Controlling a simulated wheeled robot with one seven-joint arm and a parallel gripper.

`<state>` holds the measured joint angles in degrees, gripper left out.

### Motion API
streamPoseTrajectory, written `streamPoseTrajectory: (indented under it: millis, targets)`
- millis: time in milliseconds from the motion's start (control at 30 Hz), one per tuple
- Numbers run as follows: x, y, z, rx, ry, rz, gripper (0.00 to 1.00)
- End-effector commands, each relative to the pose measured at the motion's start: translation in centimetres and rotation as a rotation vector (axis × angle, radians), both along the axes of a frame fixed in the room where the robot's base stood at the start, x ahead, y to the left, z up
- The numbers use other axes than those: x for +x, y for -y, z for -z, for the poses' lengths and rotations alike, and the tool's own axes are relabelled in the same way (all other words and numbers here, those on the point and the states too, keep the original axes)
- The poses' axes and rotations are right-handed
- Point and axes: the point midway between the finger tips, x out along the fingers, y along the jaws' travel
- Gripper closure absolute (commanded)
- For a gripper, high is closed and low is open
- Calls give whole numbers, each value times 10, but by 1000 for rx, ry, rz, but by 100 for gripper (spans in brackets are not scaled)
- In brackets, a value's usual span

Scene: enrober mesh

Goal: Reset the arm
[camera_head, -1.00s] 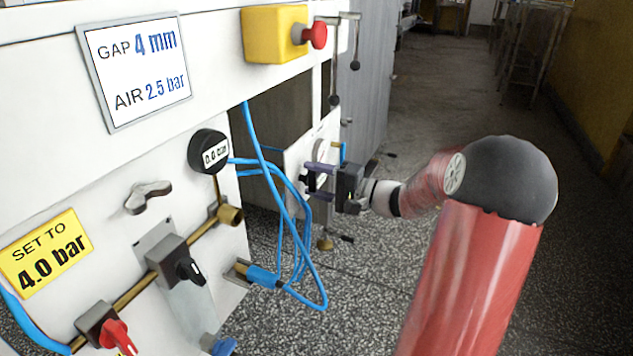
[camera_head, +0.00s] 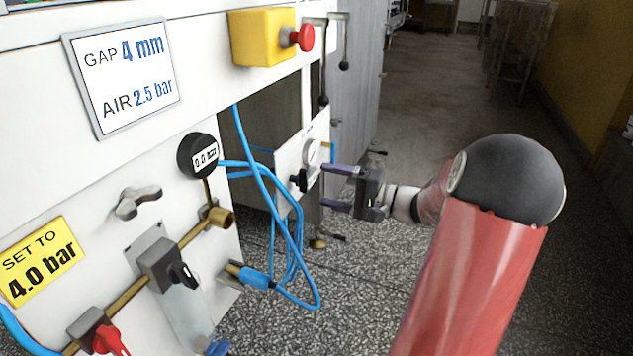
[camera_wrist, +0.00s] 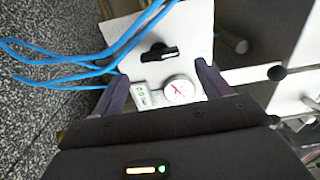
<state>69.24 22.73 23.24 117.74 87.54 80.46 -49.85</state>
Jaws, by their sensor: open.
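My gripper (camera_head: 340,188) is at the centre right of the head view, at the end of my red and black arm. Its two purple fingers are apart and empty, pointing left at a small white panel. That panel (camera_head: 287,160) carries a black knob (camera_head: 299,180) and a round white gauge (camera_head: 312,152). A visible gap lies between the fingertips and the knob. In the wrist view the fingers (camera_wrist: 160,82) spread on either side of the panel, with the black knob (camera_wrist: 159,52) and the gauge (camera_wrist: 179,89) between them.
Blue hoses (camera_head: 290,235) loop left of the panel. The white machine front (camera_head: 100,180) fills the left, with a yellow box and red button (camera_head: 265,38), a digital gauge (camera_head: 198,156), a black valve (camera_head: 160,265) and a red valve (camera_head: 98,335). Open speckled floor (camera_head: 410,110) lies behind my arm.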

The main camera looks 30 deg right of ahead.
Motion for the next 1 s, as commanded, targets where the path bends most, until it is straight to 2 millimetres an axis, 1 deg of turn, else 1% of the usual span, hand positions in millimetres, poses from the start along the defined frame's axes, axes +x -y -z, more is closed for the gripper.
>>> streamPoseTrajectory:
  millis: [100,200,667,733,767,867,900,933,967,1000]
  targets:
    - [-9,7,0,0,0,0,24]
    - [-12,9,0,0,0,-1,24]
    - [-11,8,0,0,0,-1,24]
    - [-11,3,0,-8,-9,-14,24]
    - [-11,-3,0,-17,-18,-27,24]
    - [-14,-39,2,-83,-91,-111,24]
    - [-18,-62,4,-129,-138,-165,24]
    - [-22,-81,5,-173,-180,-208,24]
    - [-29,-100,8,-222,-223,-252,24]
    - [-40,-124,11,-295,-281,-309,24]
